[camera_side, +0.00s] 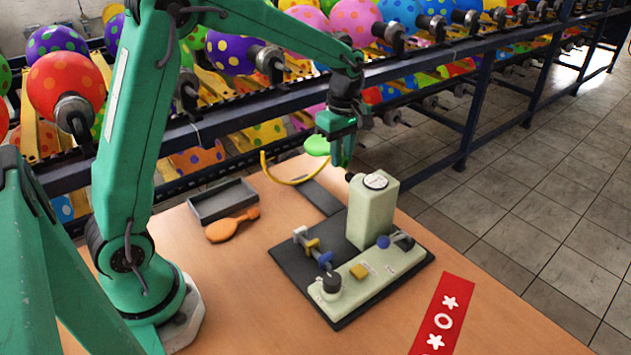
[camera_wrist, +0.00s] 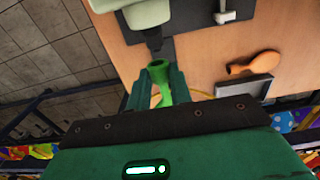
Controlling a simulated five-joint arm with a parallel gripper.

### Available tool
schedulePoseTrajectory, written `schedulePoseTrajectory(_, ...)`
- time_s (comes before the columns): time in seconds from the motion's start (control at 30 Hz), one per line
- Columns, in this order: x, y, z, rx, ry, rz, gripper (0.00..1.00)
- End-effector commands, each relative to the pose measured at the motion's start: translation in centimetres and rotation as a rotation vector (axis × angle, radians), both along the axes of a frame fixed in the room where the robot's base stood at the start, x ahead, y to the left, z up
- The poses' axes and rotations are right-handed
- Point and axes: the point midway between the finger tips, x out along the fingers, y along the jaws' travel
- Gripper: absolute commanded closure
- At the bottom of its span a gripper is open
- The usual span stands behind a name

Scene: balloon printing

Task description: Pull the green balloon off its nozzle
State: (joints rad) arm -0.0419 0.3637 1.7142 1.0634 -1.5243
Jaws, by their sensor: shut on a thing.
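The green balloon (camera_side: 316,145) is limp, its body sticking out to the left of my gripper (camera_side: 342,160) in the side view. In the wrist view my gripper (camera_wrist: 158,88) is shut on the green balloon's neck (camera_wrist: 161,72), with the rimmed mouth facing the machine. The dark nozzle (camera_wrist: 154,40) points toward that mouth, and the mouth looks apart from it by a small gap. The nozzle (camera_side: 350,177) also shows in the side view, on the upper left of the pale green machine (camera_side: 371,212), just below my fingertips.
An orange balloon (camera_side: 232,226) lies on the table beside a grey tray (camera_side: 222,200). A yellow hose (camera_side: 272,176) curves behind. The machine stands on a black base (camera_side: 290,262). A red strip (camera_side: 443,318) lies at the front right. Racks of inflated balloons stand behind the table.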

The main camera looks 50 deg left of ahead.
Motion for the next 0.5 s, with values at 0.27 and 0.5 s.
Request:
schedulePoseTrajectory(0.27,0.0,0.0,2.0,0.000,-0.001,0.000,0.98)
schedulePoseTrajectory(0.5,0.0,0.0,3.7,0.000,-0.002,0.000,0.98)
